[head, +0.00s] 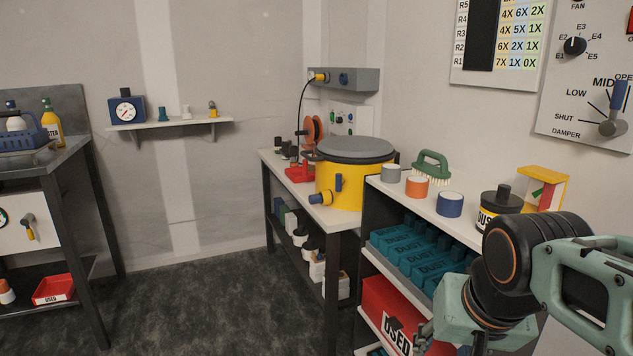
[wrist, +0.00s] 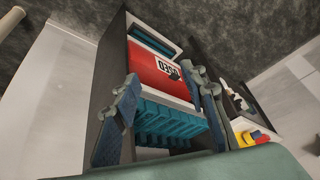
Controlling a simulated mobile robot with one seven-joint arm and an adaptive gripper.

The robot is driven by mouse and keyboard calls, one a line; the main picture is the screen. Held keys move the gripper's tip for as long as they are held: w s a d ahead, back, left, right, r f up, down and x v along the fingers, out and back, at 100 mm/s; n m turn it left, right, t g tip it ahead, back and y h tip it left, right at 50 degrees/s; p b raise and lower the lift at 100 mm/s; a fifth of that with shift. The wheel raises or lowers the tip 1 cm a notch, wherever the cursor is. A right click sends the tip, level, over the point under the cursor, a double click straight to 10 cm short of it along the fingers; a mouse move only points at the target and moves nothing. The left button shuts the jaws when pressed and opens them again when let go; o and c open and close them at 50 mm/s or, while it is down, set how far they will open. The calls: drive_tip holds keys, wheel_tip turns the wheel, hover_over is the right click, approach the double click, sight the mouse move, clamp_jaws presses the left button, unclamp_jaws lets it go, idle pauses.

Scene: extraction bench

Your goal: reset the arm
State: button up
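My arm reaches in from the lower right of the head view, bent downward. My gripper (head: 424,338) is low in front of the shelf unit, near the red bin marked USED (head: 388,312), and is partly cut off by the bottom edge. In the wrist view my gripper (wrist: 165,98) has its two fingers wide apart with nothing held between them. Behind that gap are the teal dust cartridges (wrist: 165,122) and the red bin (wrist: 152,68) on the shelves. Whether any finger touches the shelf unit I cannot tell.
The shelf top (head: 432,214) carries coloured caps, a green brush (head: 431,166) and a black jar (head: 498,208). A yellow drum (head: 345,182) stands on the bench behind. A wall panel with dials (head: 590,75) is at the upper right. The floor (head: 190,300) at centre left is clear.

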drive_tip(key=s+a+n, duration=0.3)
drive_tip(key=s+a, duration=0.2)
wheel_tip(320, 180, up, 38)
drive_tip(key=p, duration=3.8)
drive_tip(key=shift+w+a+t, duration=0.25)
drive_tip(key=shift+w+t, duration=0.05)
